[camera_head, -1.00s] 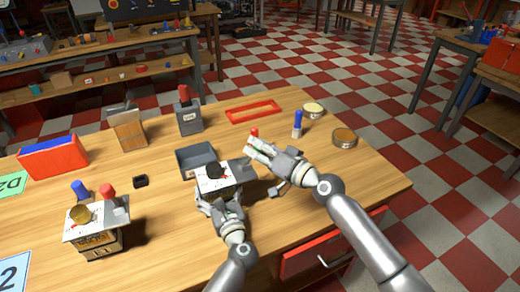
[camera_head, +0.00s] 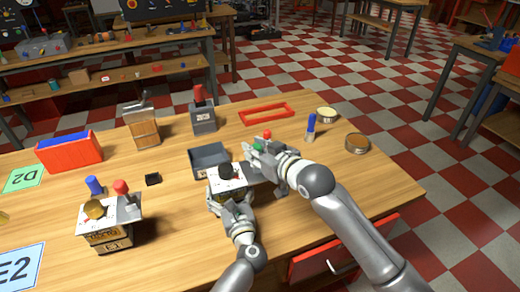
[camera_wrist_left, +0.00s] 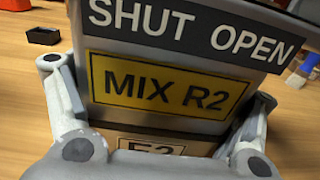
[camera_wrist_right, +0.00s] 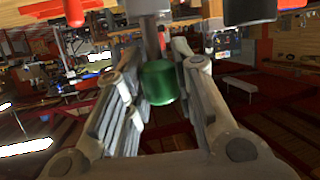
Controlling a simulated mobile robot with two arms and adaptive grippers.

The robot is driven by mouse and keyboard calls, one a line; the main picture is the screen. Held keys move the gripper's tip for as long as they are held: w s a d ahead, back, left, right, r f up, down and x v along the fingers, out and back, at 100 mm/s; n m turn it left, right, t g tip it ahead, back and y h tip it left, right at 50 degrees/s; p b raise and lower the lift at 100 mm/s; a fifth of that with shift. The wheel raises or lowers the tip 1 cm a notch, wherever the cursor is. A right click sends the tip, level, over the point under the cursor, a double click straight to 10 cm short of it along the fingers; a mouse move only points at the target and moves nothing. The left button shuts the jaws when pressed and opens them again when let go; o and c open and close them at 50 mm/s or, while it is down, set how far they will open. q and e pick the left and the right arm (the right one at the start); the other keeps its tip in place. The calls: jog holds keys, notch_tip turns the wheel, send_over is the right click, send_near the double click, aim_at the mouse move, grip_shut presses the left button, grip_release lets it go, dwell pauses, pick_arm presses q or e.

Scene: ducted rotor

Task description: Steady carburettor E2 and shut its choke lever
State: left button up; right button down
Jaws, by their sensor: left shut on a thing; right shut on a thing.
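Carburettor E2 (camera_head: 228,178) stands upright on the bench, with a white top and a black round knob. In the left wrist view its E2 label (camera_wrist_left: 155,147) is partly hidden below a yellow MIX R2 plate (camera_wrist_left: 168,88) and a SHUT OPEN scale (camera_wrist_left: 190,28). My left gripper (camera_head: 232,207) is shut on its body, fingers on both sides. My right gripper (camera_head: 268,158) is at its right side, shut on a green-tipped lever (camera_wrist_right: 160,82). The green tip also shows in the head view (camera_head: 258,146). A red tip (camera_head: 267,134) is just beyond it. The lever's exact position on the scale is hidden.
Another carburettor (camera_head: 107,226) with blue and red knobs stands at left. A grey tray (camera_head: 210,160) is just behind E2.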

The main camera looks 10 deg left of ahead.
jog(key=shift+s+a+f+n, duration=0.1)
jog(key=shift+a+n, duration=0.1)
jog(key=shift+n, duration=0.1)
dwell(0.4)
jog(key=c, duration=1.2)
grip_release()
jog(key=shift+d, duration=0.1)
jog(key=v, duration=1.2)
